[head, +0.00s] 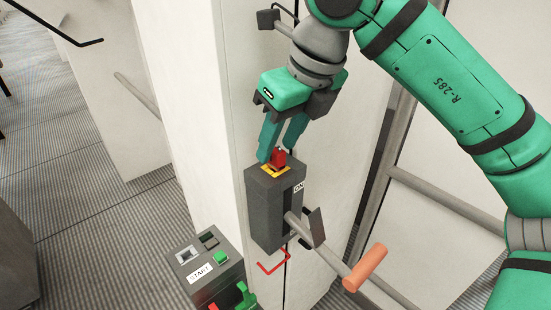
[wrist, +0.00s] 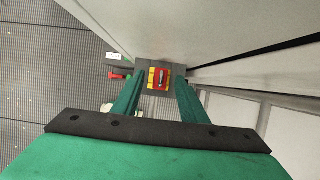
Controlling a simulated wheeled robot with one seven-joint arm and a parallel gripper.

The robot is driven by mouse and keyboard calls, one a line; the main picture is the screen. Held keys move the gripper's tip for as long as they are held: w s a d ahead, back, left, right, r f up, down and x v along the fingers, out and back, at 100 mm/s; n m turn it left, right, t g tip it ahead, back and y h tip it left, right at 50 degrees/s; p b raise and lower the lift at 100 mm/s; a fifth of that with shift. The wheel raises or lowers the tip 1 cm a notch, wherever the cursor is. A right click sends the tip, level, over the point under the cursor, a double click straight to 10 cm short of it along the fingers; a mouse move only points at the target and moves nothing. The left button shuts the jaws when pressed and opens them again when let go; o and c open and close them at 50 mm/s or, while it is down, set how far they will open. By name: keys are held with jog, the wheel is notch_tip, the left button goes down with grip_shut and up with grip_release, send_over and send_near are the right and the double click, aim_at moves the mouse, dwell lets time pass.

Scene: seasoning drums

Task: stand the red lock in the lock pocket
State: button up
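The red lock (head: 279,157) stands upright inside a yellow-edged square on top of a dark grey box (head: 268,205). In the wrist view the lock (wrist: 161,77) shows from above, with a grey shackle, within the yellow edge. My gripper (head: 276,150) is open and points down just above the lock. In the wrist view its two green fingers (wrist: 160,84) lie on either side of the lock, with gaps visible. I cannot tell for certain which recess is the lock pocket; a pale-framed square recess (head: 187,255) shows on the START box.
The START box (head: 222,274) stands at lower left, with a green button and green and red parts. A lever with an orange grip (head: 365,268) sticks out from the grey box. A white column (head: 195,120) stands close behind. Open floor lies left.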

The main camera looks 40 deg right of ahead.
jog(key=x, duration=0.2)
jog(key=shift+w+f, duration=0.15)
jog(key=shift+f, duration=0.2)
jog(key=shift+w+d, duration=0.1)
jog(key=shift+w, duration=0.05)
grip_shut()
jog(key=shift+r, duration=0.1)
